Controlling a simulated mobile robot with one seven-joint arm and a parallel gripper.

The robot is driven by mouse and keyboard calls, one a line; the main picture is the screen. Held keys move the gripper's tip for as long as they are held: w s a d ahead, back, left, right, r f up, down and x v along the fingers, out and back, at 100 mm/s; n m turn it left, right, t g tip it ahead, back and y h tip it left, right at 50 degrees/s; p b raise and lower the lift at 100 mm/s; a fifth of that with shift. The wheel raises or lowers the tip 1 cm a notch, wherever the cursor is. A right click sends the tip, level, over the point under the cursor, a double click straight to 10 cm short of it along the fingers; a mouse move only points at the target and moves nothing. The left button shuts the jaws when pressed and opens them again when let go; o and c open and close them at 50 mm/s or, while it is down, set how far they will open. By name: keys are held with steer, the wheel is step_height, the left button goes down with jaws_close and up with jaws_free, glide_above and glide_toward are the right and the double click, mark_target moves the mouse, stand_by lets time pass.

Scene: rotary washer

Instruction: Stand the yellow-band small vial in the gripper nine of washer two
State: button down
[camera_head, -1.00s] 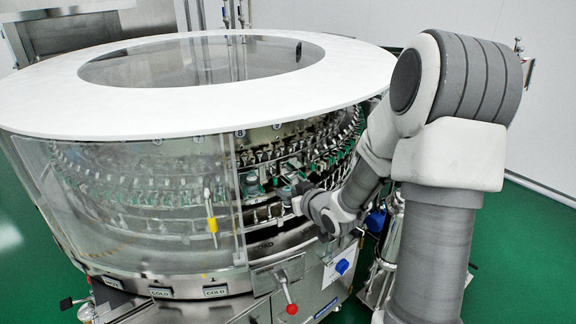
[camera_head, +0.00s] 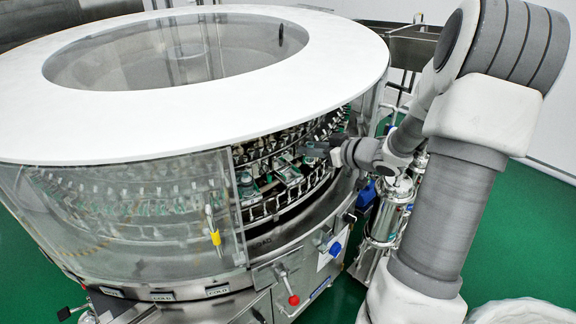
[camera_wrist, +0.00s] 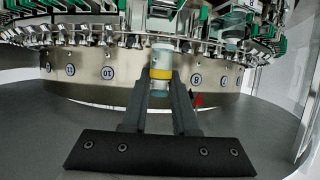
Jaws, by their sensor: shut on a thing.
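The yellow-band small vial (camera_wrist: 161,66) stands upright in the wrist view, pale and glassy with a yellow band around it. My gripper (camera_wrist: 161,82) is shut on it, one dark finger on each side. Above and behind the vial hangs the ring of metal grippers (camera_wrist: 90,36) of the washer (camera_head: 290,172). Plates numbered 10 (camera_wrist: 107,72) and 8 (camera_wrist: 196,80) show left and right of the vial; the plate between them is hidden behind the vial and fingers. In the head view my gripper (camera_head: 314,150) is at the washer's open side, and the vial cannot be made out.
The washer's white top ring (camera_head: 200,140) overhangs the opening, and a clear panel (camera_head: 130,215) closes its left side. A red-knobbed lever (camera_head: 293,299) and a steel canister (camera_head: 386,215) stand outside it. In the wrist view, a small red part (camera_wrist: 197,99) shows beside the right finger.

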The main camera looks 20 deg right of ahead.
steer(key=b, duration=0.1)
glide_above(281, 162)
steer(key=s+d, duration=0.1)
steer(key=s, duration=0.2)
step_height(281, 162, down, 5)
steer(key=shift+s, duration=0.15)
steer(key=shift+d+f+b, duration=0.1)
steer(key=shift+f+b, duration=0.5)
steer(key=shift+f, duration=1.2)
steer(key=shift+f, duration=0.45)
steer(key=c, duration=0.7)
jaws_free()
